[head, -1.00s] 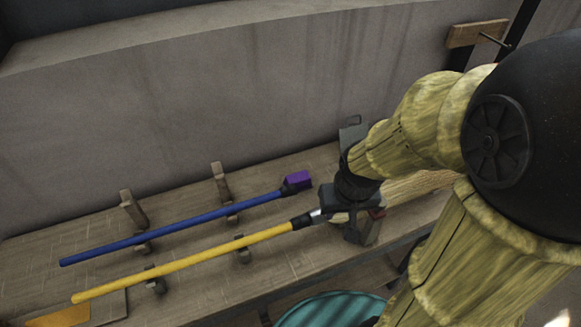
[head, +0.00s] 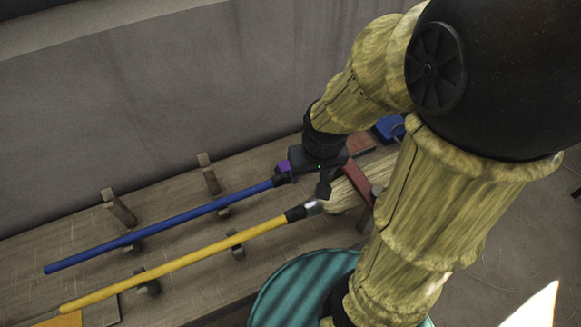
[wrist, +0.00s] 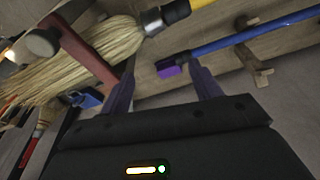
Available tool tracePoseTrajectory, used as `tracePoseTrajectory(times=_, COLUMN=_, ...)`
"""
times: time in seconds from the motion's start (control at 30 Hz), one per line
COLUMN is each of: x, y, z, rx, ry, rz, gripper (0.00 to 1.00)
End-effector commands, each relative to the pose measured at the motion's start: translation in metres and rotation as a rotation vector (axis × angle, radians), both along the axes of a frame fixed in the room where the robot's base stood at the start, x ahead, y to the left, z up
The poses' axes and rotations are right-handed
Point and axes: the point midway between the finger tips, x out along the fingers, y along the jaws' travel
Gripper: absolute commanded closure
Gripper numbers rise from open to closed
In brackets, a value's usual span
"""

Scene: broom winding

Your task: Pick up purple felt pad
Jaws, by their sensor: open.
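The purple felt pad (head: 283,167) is a small block at the right end of a blue handle (head: 160,230) lying on wooden pegs. My gripper (head: 308,182) hangs just right of the pad and partly covers it in the head view. In the wrist view the pad (wrist: 170,69) shows between my two open fingers (wrist: 160,66), nearer the right finger. Nothing is held between the fingers. I cannot tell how far the pad is beyond the fingertips.
A yellow-handled straw broom (head: 180,263) lies in front, parallel to the blue handle. Its bristles (wrist: 100,45) spread close by my gripper. A reddish bar (wrist: 85,52) crosses near them. Wooden pegs (head: 118,206) stand on the bench. A teal round container (head: 295,290) is below.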

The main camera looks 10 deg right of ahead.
Motion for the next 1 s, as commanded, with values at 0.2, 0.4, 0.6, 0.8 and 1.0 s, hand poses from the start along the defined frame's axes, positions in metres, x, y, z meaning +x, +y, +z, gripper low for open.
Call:
tracePoseTrajectory(times=0.2, x=0.049, y=0.003, z=-0.001, rx=-0.012, ry=0.052, rz=0.046, gripper=0.02)
tracePoseTrajectory(times=0.4, x=0.121, y=0.004, z=-0.014, rx=-0.022, ry=0.134, rz=0.115, gripper=0.02)
tracePoseTrajectory(times=0.6, x=0.176, y=0.003, z=-0.035, rx=-0.022, ry=0.204, rz=0.171, gripper=0.02)
tracePoseTrajectory(times=0.8, x=0.194, y=0.002, z=-0.045, rx=-0.022, ry=0.229, rz=0.19, gripper=0.02)
tracePoseTrajectory(times=1.0, x=0.193, y=0.003, z=-0.045, rx=-0.022, ry=0.228, rz=0.191, gripper=0.02)
